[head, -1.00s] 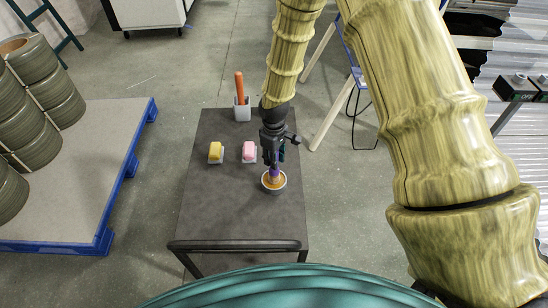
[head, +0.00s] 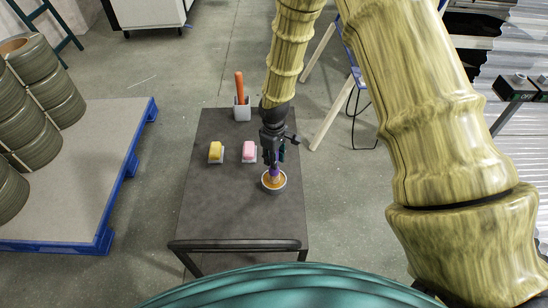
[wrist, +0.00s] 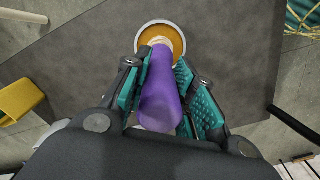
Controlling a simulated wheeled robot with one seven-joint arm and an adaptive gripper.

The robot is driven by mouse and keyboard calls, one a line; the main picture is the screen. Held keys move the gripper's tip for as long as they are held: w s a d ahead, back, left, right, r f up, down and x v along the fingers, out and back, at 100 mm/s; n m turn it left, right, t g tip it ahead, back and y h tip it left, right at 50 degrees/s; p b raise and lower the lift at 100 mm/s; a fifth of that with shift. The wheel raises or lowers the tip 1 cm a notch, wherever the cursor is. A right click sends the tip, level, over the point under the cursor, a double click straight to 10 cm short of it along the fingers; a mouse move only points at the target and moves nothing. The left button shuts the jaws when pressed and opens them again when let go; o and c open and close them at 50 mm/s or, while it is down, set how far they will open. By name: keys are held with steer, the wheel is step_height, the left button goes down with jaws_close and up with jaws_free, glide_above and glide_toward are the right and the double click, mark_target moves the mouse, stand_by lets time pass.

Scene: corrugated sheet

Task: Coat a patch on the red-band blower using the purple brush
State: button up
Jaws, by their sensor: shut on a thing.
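My gripper (head: 273,160) is shut on the purple brush (head: 274,172), as the wrist view shows with the finger pads (wrist: 160,80) on both sides of the purple handle (wrist: 160,100). The brush points down into a pale round bowl (head: 284,185) with orange-brown contents, which also shows in the wrist view (wrist: 183,38). The brush's pale tip (wrist: 160,41) is over or in the contents; I cannot tell how deep. I cannot make out a red-band blower in either view.
The bowl stands on a dark grey cart (head: 225,210) with a front handle bar. A yellow block (head: 216,151), a pink block (head: 249,150) and a holder (head: 242,110) with an orange handle stand there too. A blue-edged pallet (head: 95,190) carries stacked rolls at left.

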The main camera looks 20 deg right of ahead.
steer(key=shift+r+p, duration=2.65)
steer(key=shift+r, duration=0.8)
